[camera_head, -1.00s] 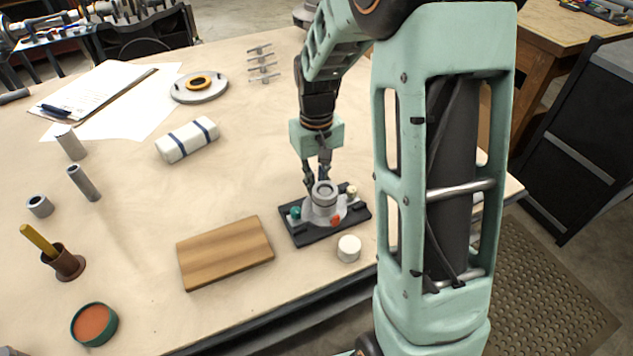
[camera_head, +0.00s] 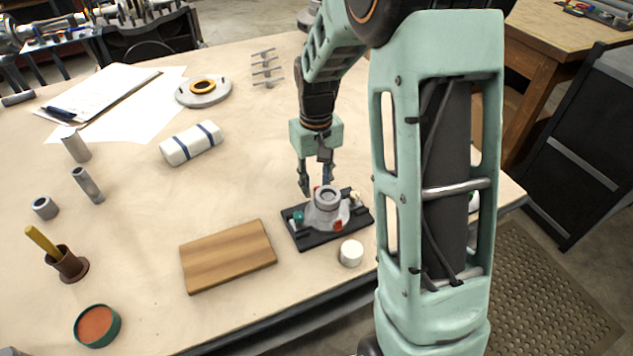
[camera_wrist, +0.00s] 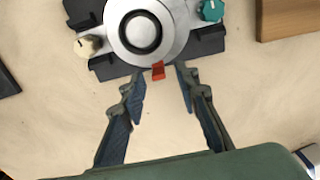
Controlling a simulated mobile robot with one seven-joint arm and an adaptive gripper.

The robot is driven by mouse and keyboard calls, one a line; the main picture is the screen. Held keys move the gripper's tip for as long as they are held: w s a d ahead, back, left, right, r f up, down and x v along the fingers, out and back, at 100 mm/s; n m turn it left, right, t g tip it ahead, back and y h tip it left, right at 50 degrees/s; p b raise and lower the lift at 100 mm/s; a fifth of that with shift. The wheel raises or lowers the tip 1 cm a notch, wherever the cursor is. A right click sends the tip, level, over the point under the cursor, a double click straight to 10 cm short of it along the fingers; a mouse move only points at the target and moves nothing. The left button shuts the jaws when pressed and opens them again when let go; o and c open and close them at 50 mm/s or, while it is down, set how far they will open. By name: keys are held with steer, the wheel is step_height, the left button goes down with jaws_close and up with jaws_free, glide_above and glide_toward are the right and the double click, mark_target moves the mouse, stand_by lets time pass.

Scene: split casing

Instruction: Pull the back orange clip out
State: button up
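The casing (camera_head: 326,207) is a round grey housing on a dark base plate (camera_head: 306,240). The back orange clip (camera_wrist: 158,71) sticks out of the casing's near rim in the wrist view; in the head view a small red part of it (camera_head: 317,189) shows behind the casing. A front orange clip (camera_head: 342,224) sits on the casing's near side. My gripper (camera_head: 315,184) is behind the casing. In the wrist view my gripper (camera_wrist: 159,77) is open, with one fingertip on each side of the back clip and a gap on both sides.
A teal knob (camera_wrist: 211,10) and a cream knob (camera_wrist: 87,46) flank the casing. A wooden board (camera_head: 228,257) lies to its left and a white cylinder (camera_head: 351,253) stands in front. A striped roll (camera_head: 191,144) lies farther back. The table behind the casing is clear.

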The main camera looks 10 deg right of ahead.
steer(key=shift+r, duration=0.1)
step_height(320, 180, up, 12)
stand_by(0.5)
